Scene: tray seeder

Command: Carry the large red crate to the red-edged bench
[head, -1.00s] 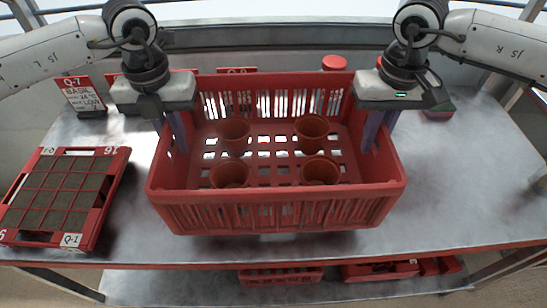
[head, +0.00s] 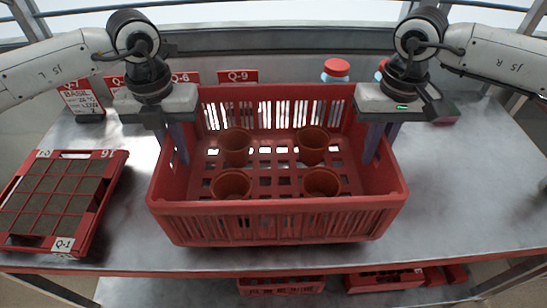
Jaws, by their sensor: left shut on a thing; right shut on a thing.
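The large red crate (head: 275,226) is in the middle of the head view, level, with several brown pots (head: 231,184) standing in it. It is over the grey top of the red-edged bench (head: 465,195); I cannot tell whether its underside touches the top. My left gripper (head: 180,142) is shut on the crate's left side wall. My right gripper (head: 374,142) is shut on its right side wall. The fingertips reach down inside the crate and are partly hidden by it.
A red seed tray (head: 107,190) lies on the bench left of the crate. Red label cards (head: 238,77) and a red-capped bottle (head: 336,70) stand behind it. Red crates (head: 281,286) sit on the shelf below.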

